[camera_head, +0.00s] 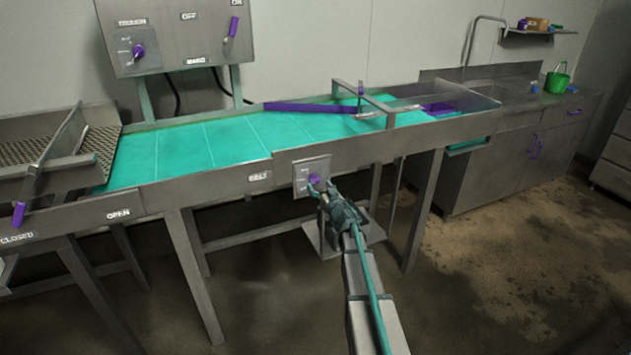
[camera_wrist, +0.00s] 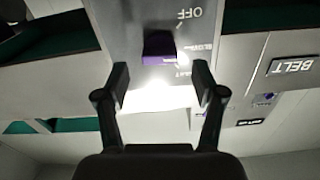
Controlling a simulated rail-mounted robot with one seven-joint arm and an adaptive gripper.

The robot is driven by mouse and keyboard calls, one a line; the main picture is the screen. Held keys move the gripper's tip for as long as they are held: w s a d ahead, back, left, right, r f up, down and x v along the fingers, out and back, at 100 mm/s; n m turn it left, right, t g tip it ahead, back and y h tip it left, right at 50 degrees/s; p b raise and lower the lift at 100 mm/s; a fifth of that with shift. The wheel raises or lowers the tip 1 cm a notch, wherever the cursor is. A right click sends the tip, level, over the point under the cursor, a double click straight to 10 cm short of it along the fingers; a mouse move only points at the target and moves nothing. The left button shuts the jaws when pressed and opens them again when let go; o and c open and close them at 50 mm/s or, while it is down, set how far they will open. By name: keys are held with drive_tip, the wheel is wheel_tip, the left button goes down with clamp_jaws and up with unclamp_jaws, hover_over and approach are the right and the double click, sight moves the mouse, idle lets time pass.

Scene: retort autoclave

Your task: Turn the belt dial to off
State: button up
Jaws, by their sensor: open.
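The belt dial is a purple knob (camera_head: 314,179) on a small grey plate (camera_head: 301,170) at the front of the conveyor frame, right of the BELT label (camera_head: 258,176). In the wrist view the purple knob (camera_wrist: 159,47) is just beyond the fingertips, with the word OFF (camera_wrist: 189,13) on the plate near it. My gripper (camera_head: 326,190) is right at the dial in the head view. In the wrist view my gripper (camera_wrist: 162,85) is open, its fingers apart on either side of a bright glare below the knob. Nothing is between the fingers, and the knob's exact setting is hard to read.
The teal conveyor belt (camera_head: 215,143) runs above the dial. A control box (camera_head: 175,35) with another purple dial (camera_head: 138,51) hangs behind it. A purple-handled lever (camera_head: 20,212) is at the left. A sink counter with a green bucket (camera_head: 557,82) stands at the right.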

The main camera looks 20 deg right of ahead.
sight(316, 182)
drive_tip(key=w, duration=0.4)
drive_tip(key=shift+w+p, duration=0.3)
drive_tip(key=c, duration=1.1)
drive_tip(key=shift+c, duration=0.2)
drive_tip(key=shift+n, duration=0.3)
drive_tip(key=n, duration=0.4)
drive_tip(key=shift+b, duration=0.3)
drive_tip(key=n+b, duration=0.1)
drive_tip(key=n, duration=0.4)
drive_tip(key=shift+b, duration=0.3)
drive_tip(key=shift+n, duration=0.3)
